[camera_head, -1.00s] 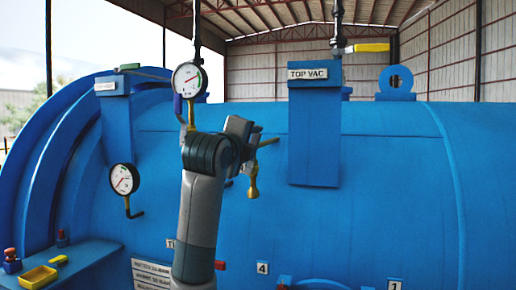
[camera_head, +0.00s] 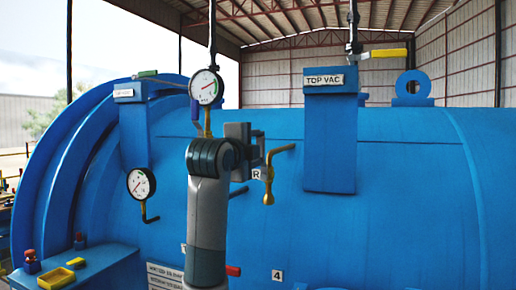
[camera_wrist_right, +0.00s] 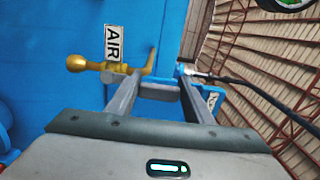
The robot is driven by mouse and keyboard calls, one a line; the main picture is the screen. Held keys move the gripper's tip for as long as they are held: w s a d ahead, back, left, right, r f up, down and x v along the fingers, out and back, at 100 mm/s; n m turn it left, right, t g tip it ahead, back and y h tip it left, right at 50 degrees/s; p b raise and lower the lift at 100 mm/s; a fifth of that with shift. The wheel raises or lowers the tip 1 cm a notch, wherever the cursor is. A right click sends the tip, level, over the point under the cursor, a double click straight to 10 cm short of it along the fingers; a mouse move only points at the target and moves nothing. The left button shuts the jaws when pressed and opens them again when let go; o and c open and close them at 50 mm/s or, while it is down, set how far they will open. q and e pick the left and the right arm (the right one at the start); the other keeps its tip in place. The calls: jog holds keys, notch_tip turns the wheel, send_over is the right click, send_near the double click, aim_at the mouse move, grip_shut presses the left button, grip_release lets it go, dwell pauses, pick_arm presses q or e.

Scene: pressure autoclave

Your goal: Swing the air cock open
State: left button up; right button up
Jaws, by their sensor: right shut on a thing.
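The brass air cock (camera_head: 268,184) is on the blue tank's side, and its lever (camera_head: 283,149) points right and slightly up. In the right wrist view the brass cock (camera_wrist_right: 92,65) lies beside the AIR label (camera_wrist_right: 112,43), and its lever reaches toward my fingers. My right gripper (camera_head: 259,142) is at the lever, left of its free end; its fingertips (camera_wrist_right: 158,72) show on either side of the lever in the wrist view. It is shut on the lever, though the contact is hard to see. My left gripper is out of view.
A pressure gauge (camera_head: 206,87) stands above my right wrist, and a second gauge (camera_head: 141,183) is at lower left. The TOP VAC post (camera_head: 330,140) rises to the right. A side shelf (camera_head: 105,262) holds a yellow tray (camera_head: 62,275).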

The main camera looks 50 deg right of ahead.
jog(key=o, duration=1.2)
jog(key=shift+w, duration=0.15)
jog(key=shift+a, duration=0.1)
jog(key=b+v, duration=0.7)
jog(key=v, duration=1)
jog(key=shift+a, duration=0.15)
jog(key=shift+f, duration=0.15)
